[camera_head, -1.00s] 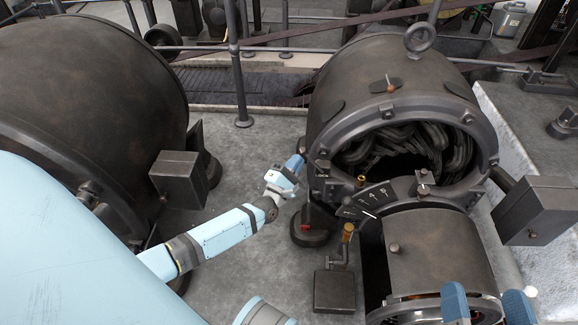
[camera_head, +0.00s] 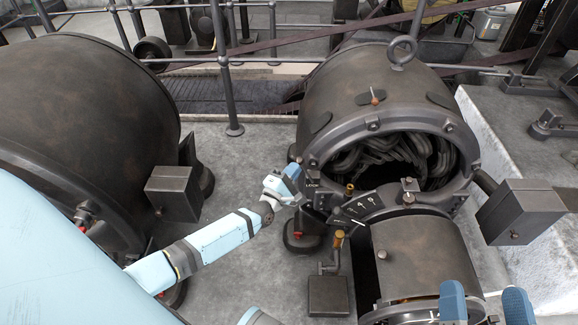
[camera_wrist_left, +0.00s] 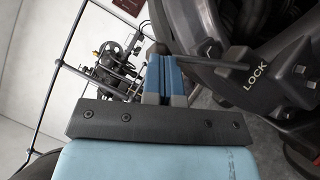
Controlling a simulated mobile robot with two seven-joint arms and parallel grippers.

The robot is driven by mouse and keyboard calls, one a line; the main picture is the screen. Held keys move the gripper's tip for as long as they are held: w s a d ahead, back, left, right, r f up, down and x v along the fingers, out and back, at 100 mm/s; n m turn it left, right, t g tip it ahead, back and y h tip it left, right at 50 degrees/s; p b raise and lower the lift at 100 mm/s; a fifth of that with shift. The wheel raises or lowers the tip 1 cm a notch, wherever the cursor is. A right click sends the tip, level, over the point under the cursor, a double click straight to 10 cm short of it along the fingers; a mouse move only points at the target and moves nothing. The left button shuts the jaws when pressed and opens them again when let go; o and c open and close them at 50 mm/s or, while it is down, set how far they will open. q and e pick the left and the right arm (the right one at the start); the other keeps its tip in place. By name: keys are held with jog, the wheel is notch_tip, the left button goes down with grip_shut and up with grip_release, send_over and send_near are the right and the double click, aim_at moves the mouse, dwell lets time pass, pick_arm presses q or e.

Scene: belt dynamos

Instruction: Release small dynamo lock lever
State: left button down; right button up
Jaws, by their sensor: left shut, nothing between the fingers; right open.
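The small dynamo (camera_head: 340,100) is the dark open-ended drum right of centre in the head view. A plate marked LOCK (camera_wrist_left: 262,78) sits at its left rim; the label also shows small in the head view (camera_head: 313,185). In the left wrist view a dark bar-shaped lever (camera_wrist_left: 213,62) runs from the plate's side to the fingers. My left gripper (camera_wrist_left: 166,75) is shut and empty, its blue fingertips beside the lever's end; I cannot tell whether they touch. In the head view my left gripper (camera_head: 294,172) is at the rim's left side. My right gripper (camera_head: 485,292) is open at the lower right.
A larger dark drum (camera_head: 85,120) stands at the left. A lever with a brass handle (camera_head: 338,240) and a numbered dial plate (camera_head: 360,208) lie just right of my left gripper. A grey box (camera_head: 522,210) juts out at right. Bare floor (camera_head: 235,165) lies between the drums.

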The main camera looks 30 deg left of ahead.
pick_arm(q)
jog(key=w+d+r+m+g+p, duration=0.2)
jog(key=d+m+p, duration=0.3)
jog(key=p, duration=0.5)
jog(key=shift+w+d+m+g, duration=0.15)
jog(key=shift+w+m+g, duration=0.45)
jog(key=shift+g, duration=0.3)
pick_arm(e)
jog(key=s+d+f+g+h, duration=0.2)
jog(key=d+f+g+h, duration=0.3)
jog(key=f, duration=0.6)
jog(key=shift+s+d+f+g, duration=0.2)
jog(key=shift+d+f+g, duration=0.15)
jog(key=shift+g, duration=0.45)
